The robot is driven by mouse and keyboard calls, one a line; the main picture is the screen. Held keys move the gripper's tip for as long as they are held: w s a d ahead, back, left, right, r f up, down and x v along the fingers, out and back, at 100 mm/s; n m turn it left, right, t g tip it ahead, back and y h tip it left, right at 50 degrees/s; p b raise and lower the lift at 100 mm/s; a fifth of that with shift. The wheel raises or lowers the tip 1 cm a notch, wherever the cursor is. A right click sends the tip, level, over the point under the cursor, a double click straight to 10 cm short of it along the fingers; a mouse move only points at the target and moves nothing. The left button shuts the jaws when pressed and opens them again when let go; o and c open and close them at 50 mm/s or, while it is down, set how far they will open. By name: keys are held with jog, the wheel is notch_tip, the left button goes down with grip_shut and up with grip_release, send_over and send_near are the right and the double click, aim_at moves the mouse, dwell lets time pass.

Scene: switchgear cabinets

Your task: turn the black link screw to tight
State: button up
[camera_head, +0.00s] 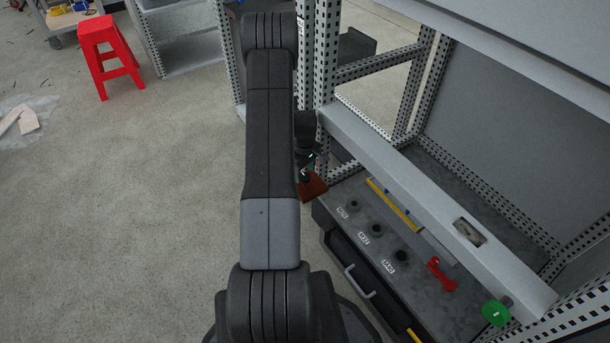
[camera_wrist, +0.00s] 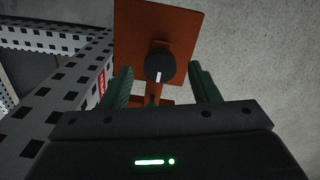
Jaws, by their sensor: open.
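In the wrist view a round black screw head (camera_wrist: 160,66) with a white mark sits on an orange-brown plate (camera_wrist: 182,27). The white mark points toward the bottom of the picture. My gripper (camera_wrist: 160,76) is open, with one green finger on each side of the screw head; gaps show on both sides in the picture. Whether the fingertips reach around it in depth I cannot tell. In the head view the plate (camera_head: 313,188) shows beside my arm, and the screw is not clearly visible there.
A perforated cabinet post (camera_wrist: 75,90) stands close at left in the wrist view. In the head view, a grey panel (camera_head: 385,240) carries several black knobs, a red handle (camera_head: 441,274) and a green knob (camera_head: 497,311). A red stool (camera_head: 104,55) stands on open floor.

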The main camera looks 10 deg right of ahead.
jog(key=shift+f, duration=0.7)
jog(key=c, duration=1)
